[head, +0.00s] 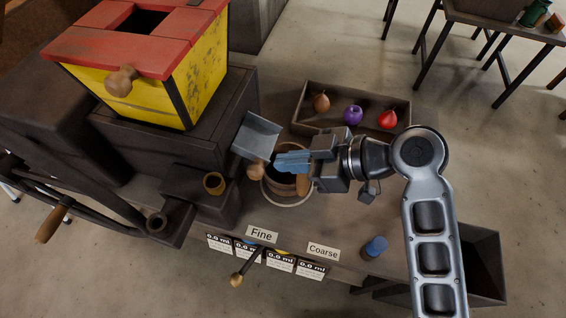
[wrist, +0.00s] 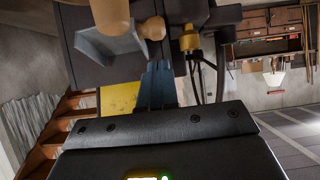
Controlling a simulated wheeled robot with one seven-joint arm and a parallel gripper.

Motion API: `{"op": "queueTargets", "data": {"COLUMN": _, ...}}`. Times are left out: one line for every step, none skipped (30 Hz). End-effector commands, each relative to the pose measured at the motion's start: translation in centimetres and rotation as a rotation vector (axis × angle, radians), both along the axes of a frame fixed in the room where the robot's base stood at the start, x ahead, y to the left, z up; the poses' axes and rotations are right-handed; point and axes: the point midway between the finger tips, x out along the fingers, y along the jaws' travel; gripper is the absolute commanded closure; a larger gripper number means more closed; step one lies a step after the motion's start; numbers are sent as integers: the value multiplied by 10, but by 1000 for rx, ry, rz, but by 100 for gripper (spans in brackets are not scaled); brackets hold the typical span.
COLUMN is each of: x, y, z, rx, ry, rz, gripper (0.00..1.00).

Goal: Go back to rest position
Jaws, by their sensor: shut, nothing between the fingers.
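My gripper (head: 280,163) is in the middle of the head view, with its blue fingers together and nothing seen between them. It is over a round pot (head: 288,200) with a pale rim, which it partly hides. The closed fingers also show in the wrist view (wrist: 157,72). A grey metal scoop (head: 257,137) with a wooden handle is just left of the fingertips, apart from them as far as I can tell. The scoop also shows in the wrist view (wrist: 105,45).
A yellow box (head: 150,95) with a red lid stands on a dark block at upper left. A wooden tray (head: 310,124) holds orange, purple and red pieces. Fine (head: 261,234) and Coarse (head: 323,251) signs line the front edge. A blue-topped piece (head: 375,247) stands at right.

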Motion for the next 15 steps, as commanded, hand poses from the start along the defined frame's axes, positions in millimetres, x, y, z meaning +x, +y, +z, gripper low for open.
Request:
{"op": "queueTargets", "data": {"x": -2, "y": -8, "z": 1, "rx": -1, "ry": -2, "rz": -5, "gripper": 100}}
{"op": "queueTargets", "data": {"x": -3, "y": -12, "z": 3, "rx": 0, "ry": -2, "rz": -5, "gripper": 100}}
{"op": "queueTargets", "data": {"x": -5, "y": -17, "z": 6, "rx": 1, "ry": -2, "rz": -5, "gripper": 100}}
{"op": "queueTargets", "data": {"x": -7, "y": -21, "z": 7, "rx": 1, "ry": -1, "rz": -4, "gripper": 100}}
{"op": "queueTargets", "data": {"x": -8, "y": -26, "z": 9, "rx": 0, "ry": -2, "rz": -6, "gripper": 100}}
{"op": "queueTargets", "data": {"x": -10, "y": -32, "z": 12, "rx": 0, "ry": -2, "rz": -5, "gripper": 100}}
{"op": "queueTargets", "data": {"x": -11, "y": -36, "z": 14, "rx": 1, "ry": -3, "rz": -6, "gripper": 100}}
{"op": "queueTargets", "data": {"x": -13, "y": -41, "z": 16, "rx": 1, "ry": -2, "rz": -5, "gripper": 100}}
{"op": "queueTargets", "data": {"x": -15, "y": -46, "z": 18, "rx": 1, "ry": -3, "rz": -6, "gripper": 100}}
{"op": "queueTargets", "data": {"x": -17, "y": -50, "z": 20, "rx": 0, "ry": -3, "rz": -4, "gripper": 100}}
{"op": "queueTargets", "data": {"x": -18, "y": -53, "z": 22, "rx": 0, "ry": -3, "rz": -4, "gripper": 100}}
{"op": "queueTargets", "data": {"x": -19, "y": -57, "z": 24, "rx": 1, "ry": -3, "rz": -4, "gripper": 100}}
{"op": "queueTargets", "data": {"x": -20, "y": -59, "z": 25, "rx": 1, "ry": -3, "rz": -3, "gripper": 100}}
{"op": "queueTargets", "data": {"x": -21, "y": -62, "z": 26, "rx": 2, "ry": -2, "rz": -4, "gripper": 100}}
{"op": "queueTargets", "data": {"x": -22, "y": -64, "z": 27, "rx": 2, "ry": -2, "rz": -4, "gripper": 100}}
